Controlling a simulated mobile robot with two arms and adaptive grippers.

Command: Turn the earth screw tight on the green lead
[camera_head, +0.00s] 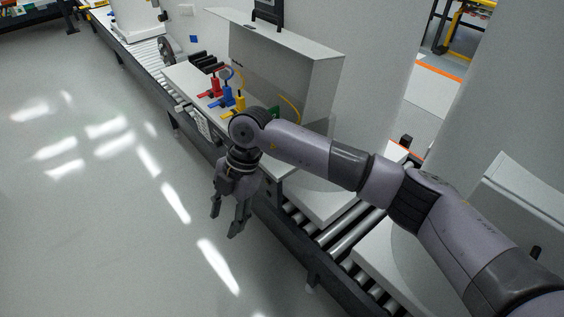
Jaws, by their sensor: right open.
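The grey tank (262,73) stands on a white base on the roller conveyor. In front of it are a red fitting (216,87), a blue fitting (228,97) and a yellow fitting (240,103) with curved leads. A small green part (275,112) shows just behind my right wrist; the arm hides most of the area around it. I cannot make out the earth screw. My right gripper (228,222) is open and empty, pointing down in front of the conveyor's near edge, apart from the fittings. My left gripper is not in view.
The roller conveyor (336,233) runs from upper left to lower right, with more white bases on it. A dark wheel (166,50) stands left of the tank. A black bracket (268,12) is above the tank. The floor (110,200) at left is clear.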

